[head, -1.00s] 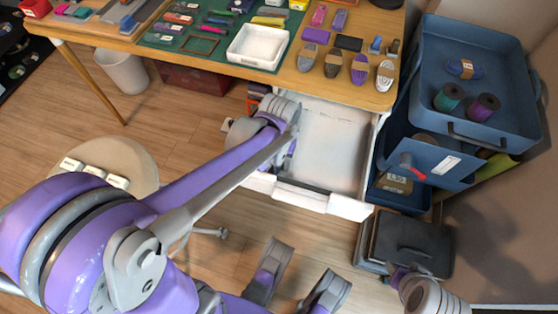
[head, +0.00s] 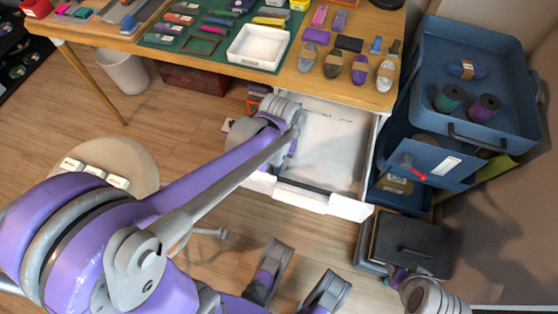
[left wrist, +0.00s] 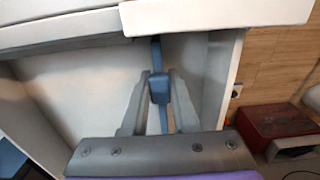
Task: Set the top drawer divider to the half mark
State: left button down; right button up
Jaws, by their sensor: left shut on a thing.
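The open top drawer (head: 340,150) is a white box pulled out under the table. In the left wrist view the drawer's white front (left wrist: 215,15) runs along the top. A thin blue divider with a thicker blue block (left wrist: 158,88) stands between the drawer floor and a side wall. My left gripper (left wrist: 159,95) is shut on that block. In the head view my left gripper (head: 290,145) is at the drawer's left side, and my arm hides its fingers and the divider. I cannot make out a half mark.
A blue cart (head: 480,60) with spools stands close to the drawer's right. A round stool (head: 120,155) is at left.

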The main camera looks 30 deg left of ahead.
dwell(0.8)
pick_arm(q)
jog(key=d, duration=0.2)
jog(key=w+d, duration=0.1)
jog(key=d, duration=0.2)
jog(key=w+d+p, duration=0.1)
jog(key=d, duration=0.2)
jog(key=shift+d, duration=0.15)
jog(key=c, duration=0.9)
grip_release()
notch_tip(320, 180, up, 11)
jog(key=p, duration=0.3)
jog(key=shift+f, duration=0.1)
